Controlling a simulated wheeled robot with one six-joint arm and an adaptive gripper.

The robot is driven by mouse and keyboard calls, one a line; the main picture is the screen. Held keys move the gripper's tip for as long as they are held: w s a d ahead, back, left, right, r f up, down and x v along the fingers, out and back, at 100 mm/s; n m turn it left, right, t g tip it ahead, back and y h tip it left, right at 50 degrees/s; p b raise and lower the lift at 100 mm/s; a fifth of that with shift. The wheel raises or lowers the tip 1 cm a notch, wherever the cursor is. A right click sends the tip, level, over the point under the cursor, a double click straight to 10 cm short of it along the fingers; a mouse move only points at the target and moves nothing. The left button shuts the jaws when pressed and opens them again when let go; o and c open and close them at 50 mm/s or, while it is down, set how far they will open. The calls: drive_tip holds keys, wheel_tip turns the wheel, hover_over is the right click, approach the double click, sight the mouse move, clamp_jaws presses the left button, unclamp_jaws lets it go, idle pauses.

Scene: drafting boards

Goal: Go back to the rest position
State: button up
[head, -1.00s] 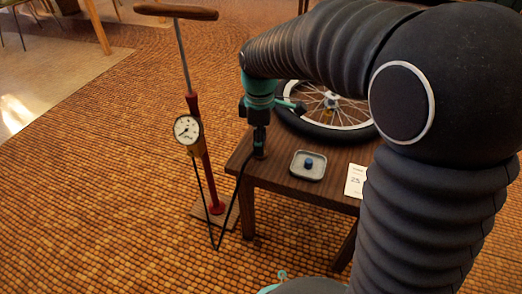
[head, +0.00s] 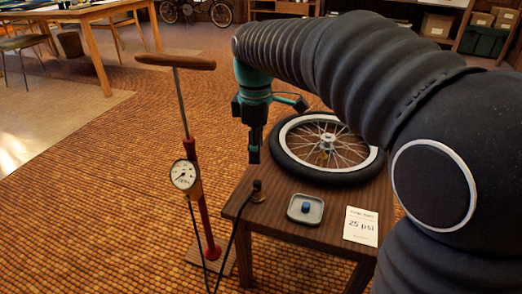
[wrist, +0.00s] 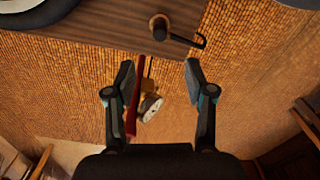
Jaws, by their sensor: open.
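My gripper (head: 254,153) points down above the left edge of the small wooden table (head: 275,204) in the head view. In the wrist view its two fingers (wrist: 152,82) are spread apart with nothing between them in their grasp. The hose end (head: 257,186) stands on the table below the gripper, apart from it, with the black hose running down off the edge. It also shows near the table edge in the wrist view (wrist: 160,26).
A floor pump (head: 203,205) with a gauge (head: 184,175) stands left of the table. Open floor lies to the left.

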wheel_tip(320, 180, down, 3)
drive_tip(key=m, duration=0.5)
drive_tip(key=shift+s+f+t, duration=0.1)
drive_tip(key=shift+t, duration=0.2)
drive_tip(key=s+d+r+m+t+p, duration=0.2)
drive_tip(key=s+d+r+m+p, duration=0.2)
drive_tip(key=s+d, duration=0.5)
drive_tip(key=s+d+r+m+t+p, duration=0.3)
drive_tip(key=s+d+m+p, duration=0.3)
drive_tip(key=s+d+m, duration=0.2)
drive_tip(key=shift+s+d+r, duration=0.8)
drive_tip(key=shift+s, duration=0.35)
